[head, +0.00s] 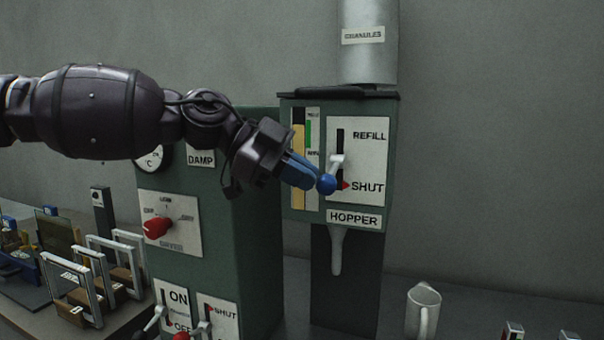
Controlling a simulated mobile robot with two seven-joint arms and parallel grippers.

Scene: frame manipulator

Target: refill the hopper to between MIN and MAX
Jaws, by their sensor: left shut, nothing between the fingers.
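The green hopper box (361,219) hangs below a grey pipe marked GRANULES (366,62). My right gripper is out of view.
A green machine (253,210) with a red knob (158,228) and ON/OFF and SHUT levers stands left of the hopper. Framed parts (85,280) fill the lower left. A white jug (423,310) stands lower right. The wall side at right is free.

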